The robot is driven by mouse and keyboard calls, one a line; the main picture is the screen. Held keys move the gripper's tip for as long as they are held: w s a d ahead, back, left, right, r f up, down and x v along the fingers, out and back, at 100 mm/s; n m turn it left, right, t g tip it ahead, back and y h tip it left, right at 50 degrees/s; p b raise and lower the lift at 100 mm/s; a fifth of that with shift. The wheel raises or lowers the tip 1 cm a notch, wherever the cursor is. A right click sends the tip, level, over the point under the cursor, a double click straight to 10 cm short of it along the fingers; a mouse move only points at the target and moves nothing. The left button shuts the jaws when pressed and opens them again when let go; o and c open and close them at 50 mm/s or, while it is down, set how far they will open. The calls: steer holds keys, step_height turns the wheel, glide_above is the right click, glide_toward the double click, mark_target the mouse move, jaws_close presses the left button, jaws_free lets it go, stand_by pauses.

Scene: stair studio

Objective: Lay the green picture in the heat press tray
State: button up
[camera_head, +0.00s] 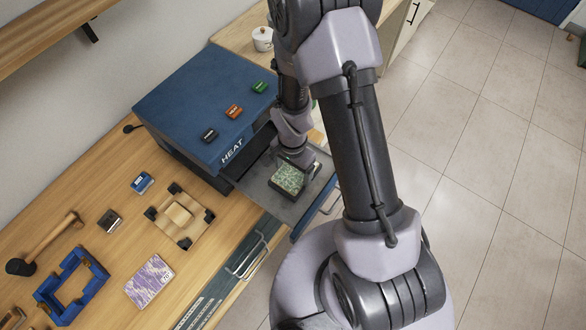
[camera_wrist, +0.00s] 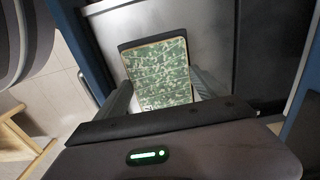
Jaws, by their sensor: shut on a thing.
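The green picture (camera_head: 287,179) is a small square panel with a mottled green pattern. In the wrist view the green picture (camera_wrist: 160,72) sits between the two fingers of my gripper (camera_wrist: 160,98), which is shut on it. In the head view my gripper (camera_head: 297,168) is over the heat press tray (camera_head: 257,172), a grey tray pulled out from the blue heat press (camera_head: 205,100) marked HEAT. The picture is within the tray's outline; whether it touches the tray floor I cannot tell.
A purple picture (camera_head: 150,281), a wooden jig (camera_head: 180,215), a blue frame (camera_head: 71,285) and a mallet (camera_head: 45,243) lie on the wooden bench left of the press. Green, orange and dark blocks sit on the press top. A white lidded pot (camera_head: 262,39) stands behind.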

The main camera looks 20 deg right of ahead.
steer(key=shift+f, duration=0.15)
steer(key=o, duration=1.3)
step_height(320, 180, up, 8)
steer(key=p, duration=0.4)
steer(key=shift+p, duration=0.35)
